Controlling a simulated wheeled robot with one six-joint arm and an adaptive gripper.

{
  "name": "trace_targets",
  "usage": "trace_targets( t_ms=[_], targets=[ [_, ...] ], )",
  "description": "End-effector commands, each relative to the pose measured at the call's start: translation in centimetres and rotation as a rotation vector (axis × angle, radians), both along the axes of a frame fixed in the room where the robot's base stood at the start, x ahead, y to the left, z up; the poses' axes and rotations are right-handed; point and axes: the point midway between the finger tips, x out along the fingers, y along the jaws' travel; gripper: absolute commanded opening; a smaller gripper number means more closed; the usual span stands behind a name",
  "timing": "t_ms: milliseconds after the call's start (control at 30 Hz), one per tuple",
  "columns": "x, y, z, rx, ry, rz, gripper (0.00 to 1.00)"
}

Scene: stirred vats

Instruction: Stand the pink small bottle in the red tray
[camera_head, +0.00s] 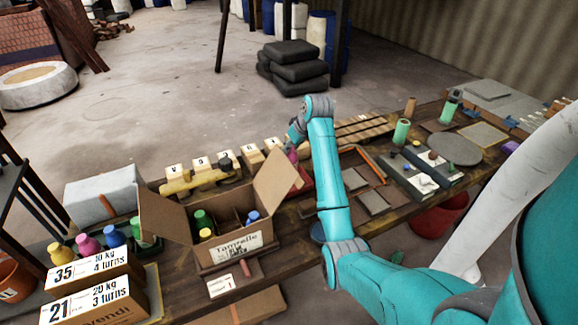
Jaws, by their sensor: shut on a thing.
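My gripper (292,145) is at the far side of the bench, past the open carton, partly hidden by my own wrist. It is shut on a small dark-pink thing (291,154), which looks like the pink small bottle; only a little of it shows. The red tray (306,180) lies just below and to the right, mostly hidden behind the carton flap and my arm. I cannot tell whether the bottle touches the tray. Another pink bottle (88,245) stands at the left with yellow, blue and green ones.
An open carton (235,255) with several bottles inside stands in front of the gripper, its flap raised close by. A wooden pallet (362,129) and green cylinders (401,132) are to the right.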

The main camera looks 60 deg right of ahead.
Motion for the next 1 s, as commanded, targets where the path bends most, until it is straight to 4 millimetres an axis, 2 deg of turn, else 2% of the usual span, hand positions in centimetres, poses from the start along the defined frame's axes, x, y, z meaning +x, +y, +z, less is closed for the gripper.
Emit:
trace_targets(
  t_ms=[100,333,567,933,967,1000],
  targets=[
    [0.0,0.0,-1.7,0.0,0.0,-0.001,0.0],
    [0.0,0.0,-3.2,0.0,0.0,-0.001,0.0],
    [0.0,0.0,-6.0,0.0,0.0,0.0,0.0],
    [0.0,0.0,-6.4,-0.002,-0.002,0.0,0.0],
    [0.0,0.0,-6.4,-0.001,-0.001,0.0,0.39],
    [0.0,0.0,-6.4,-0.001,-0.001,0.0,0.49]
  ],
)
